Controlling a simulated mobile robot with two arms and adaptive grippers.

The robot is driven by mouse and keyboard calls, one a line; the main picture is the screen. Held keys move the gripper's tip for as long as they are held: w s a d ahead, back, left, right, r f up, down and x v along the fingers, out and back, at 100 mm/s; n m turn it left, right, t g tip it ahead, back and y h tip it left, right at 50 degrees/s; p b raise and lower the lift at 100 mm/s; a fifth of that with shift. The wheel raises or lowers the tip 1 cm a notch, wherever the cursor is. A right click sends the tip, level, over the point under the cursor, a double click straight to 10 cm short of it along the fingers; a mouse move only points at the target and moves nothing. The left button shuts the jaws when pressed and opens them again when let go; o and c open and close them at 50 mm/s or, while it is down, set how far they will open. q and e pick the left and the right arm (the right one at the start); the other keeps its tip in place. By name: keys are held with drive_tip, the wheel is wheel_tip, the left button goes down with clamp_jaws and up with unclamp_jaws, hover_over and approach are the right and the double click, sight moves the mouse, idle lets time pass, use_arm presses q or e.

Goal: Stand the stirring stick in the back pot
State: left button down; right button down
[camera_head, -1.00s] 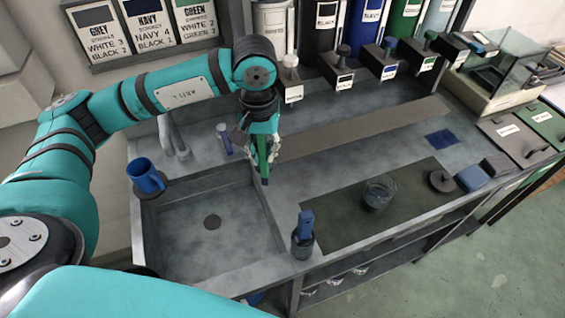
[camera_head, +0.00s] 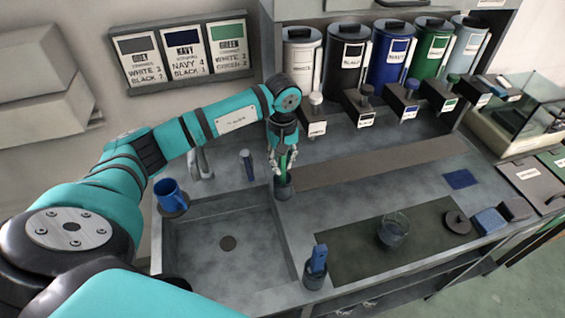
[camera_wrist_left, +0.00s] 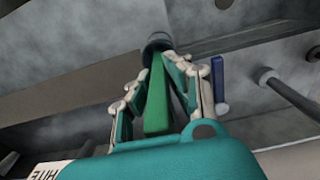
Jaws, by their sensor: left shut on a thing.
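My left gripper (camera_head: 285,160) is shut on the green stirring stick (camera_wrist_left: 157,95), which points down and is roughly upright. The small dark back pot (camera_head: 284,189) stands by the sink's back right corner, directly below the gripper. In the left wrist view the pot (camera_wrist_left: 157,42) lies at the far end of the stick. The stick's lower end meets the pot's mouth in the picture; how deep it sits, if inside, I cannot tell. My right gripper is not in view.
A front pot (camera_head: 315,279) holds a blue stick. A blue mug (camera_head: 168,193), a tap (camera_head: 200,164) and a small dark blue upright object (camera_head: 247,165) stand around the sink (camera_head: 190,245). A glass (camera_head: 393,230) stands on the dark mat (camera_head: 345,249).

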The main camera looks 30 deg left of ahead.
use_arm(q)
drive_tip(key=shift+f, duration=0.9)
drive_tip(key=c, duration=1.3)
unclamp_jaws()
drive_tip(key=shift+o, duration=0.2)
drive_tip(key=shift+r, duration=0.25)
drive_tip(key=shift+w+r, duration=0.1)
drive_tip(key=shift+r, duration=0.15)
wheel_tip(320, 180, up, 11)
drive_tip(key=b, duration=0.4)
drive_tip(key=shift+r, duration=0.2)
